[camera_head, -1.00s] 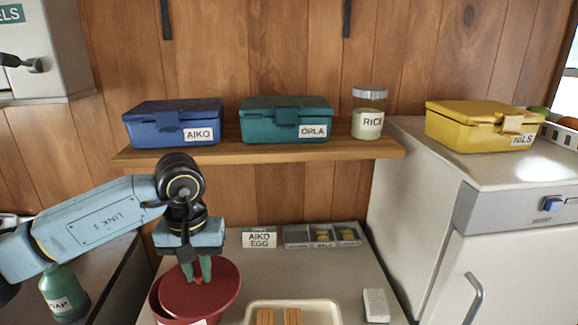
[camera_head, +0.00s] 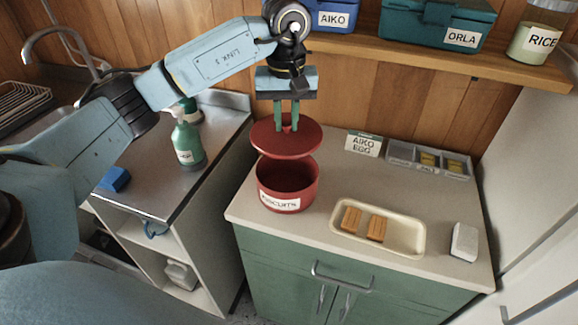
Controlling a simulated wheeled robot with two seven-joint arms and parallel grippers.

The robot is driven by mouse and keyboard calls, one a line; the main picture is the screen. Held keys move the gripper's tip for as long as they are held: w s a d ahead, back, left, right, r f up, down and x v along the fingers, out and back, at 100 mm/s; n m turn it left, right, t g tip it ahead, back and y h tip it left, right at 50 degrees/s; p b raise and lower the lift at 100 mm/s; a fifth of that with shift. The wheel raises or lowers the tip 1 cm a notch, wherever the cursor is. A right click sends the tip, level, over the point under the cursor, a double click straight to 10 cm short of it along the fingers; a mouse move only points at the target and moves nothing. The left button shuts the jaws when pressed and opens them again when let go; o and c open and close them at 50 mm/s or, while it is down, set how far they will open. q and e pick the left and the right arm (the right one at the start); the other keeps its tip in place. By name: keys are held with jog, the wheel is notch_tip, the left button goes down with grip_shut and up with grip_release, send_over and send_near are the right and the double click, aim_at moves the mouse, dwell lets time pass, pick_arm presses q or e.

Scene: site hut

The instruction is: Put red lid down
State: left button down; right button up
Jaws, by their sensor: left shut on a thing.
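The red lid (camera_head: 286,141) is a round disc held by its knob in my left gripper (camera_head: 287,128). The gripper points down and its fingers are shut on the knob. The lid hangs above the red tin (camera_head: 288,188), a little toward its back, with a gap between lid and rim. The tin stands open on the counter and has a label that seems to read "BISCUITS". Its far rim is partly hidden by the lid. My right gripper is not in view.
A cream tray (camera_head: 400,240) with two brown biscuits stands right of the tin. A white block (camera_head: 464,241), a divided grey box (camera_head: 430,160) and an "AIKO EGG" card (camera_head: 364,144) are on the counter (camera_head: 335,185). The shelf (camera_head: 440,65) hangs behind.

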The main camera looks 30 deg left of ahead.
pick_arm(q)
notch_tip(320, 180, down, 10)
jog(key=shift+r, duration=0.15)
dwell(0.5)
jog(key=shift+f, duration=0.2)
jog(key=c, duration=1.3)
grip_release()
